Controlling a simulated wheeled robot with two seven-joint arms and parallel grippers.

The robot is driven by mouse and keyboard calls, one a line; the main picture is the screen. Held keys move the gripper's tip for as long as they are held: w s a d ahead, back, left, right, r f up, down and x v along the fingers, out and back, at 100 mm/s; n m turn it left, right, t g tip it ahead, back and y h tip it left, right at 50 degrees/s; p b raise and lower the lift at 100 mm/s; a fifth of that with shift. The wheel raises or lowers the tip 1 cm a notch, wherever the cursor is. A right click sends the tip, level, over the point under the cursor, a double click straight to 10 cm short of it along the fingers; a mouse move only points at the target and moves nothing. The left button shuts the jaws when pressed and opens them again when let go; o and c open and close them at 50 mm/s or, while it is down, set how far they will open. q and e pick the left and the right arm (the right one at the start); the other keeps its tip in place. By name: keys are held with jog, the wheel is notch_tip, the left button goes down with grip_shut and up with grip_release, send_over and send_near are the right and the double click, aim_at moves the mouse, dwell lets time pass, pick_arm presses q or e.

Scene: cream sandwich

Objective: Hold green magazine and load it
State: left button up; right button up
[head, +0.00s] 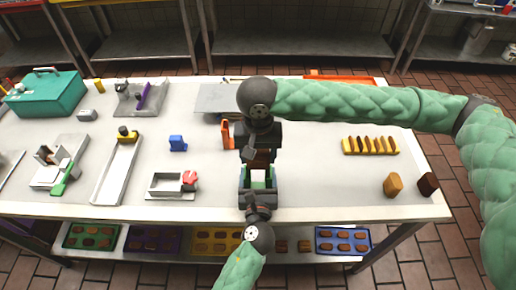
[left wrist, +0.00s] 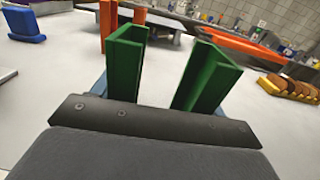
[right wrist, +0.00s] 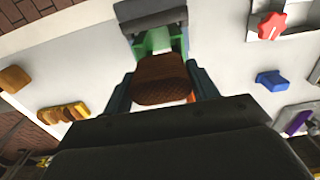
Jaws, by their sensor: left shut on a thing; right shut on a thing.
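The green magazine (left wrist: 125,62) is an upright holder with two channel-shaped walls and a gap between them. It also shows in the head view (head: 258,184), partly hidden by my grippers. My left gripper (head: 258,196) comes from the front edge and is shut on the magazine, holding it above the table. My right gripper (head: 260,156) is above it, pointing down, shut on a dark brown biscuit (right wrist: 161,80). In the right wrist view the biscuit is between the fingers, close to the green magazine (right wrist: 158,42). I cannot tell whether they touch.
A row of several yellow-brown pieces (head: 370,146) lies to the right, with brown pieces (head: 393,185) near the right edge. An orange upright part (head: 227,135) stands behind left, a blue part (head: 178,143) farther left. A grey tray with a red knob (head: 190,178) is left of my grippers.

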aim_at(258, 166)
jog(key=shift+f, duration=1.15)
jog(key=shift+f, duration=1.2)
dwell(1.2)
jog(key=o, duration=1.1)
jog(key=shift+o, duration=0.2)
jog(key=shift+r, duration=0.1)
notch_tip(258, 166, up, 12)
jog(key=shift+f, duration=0.1)
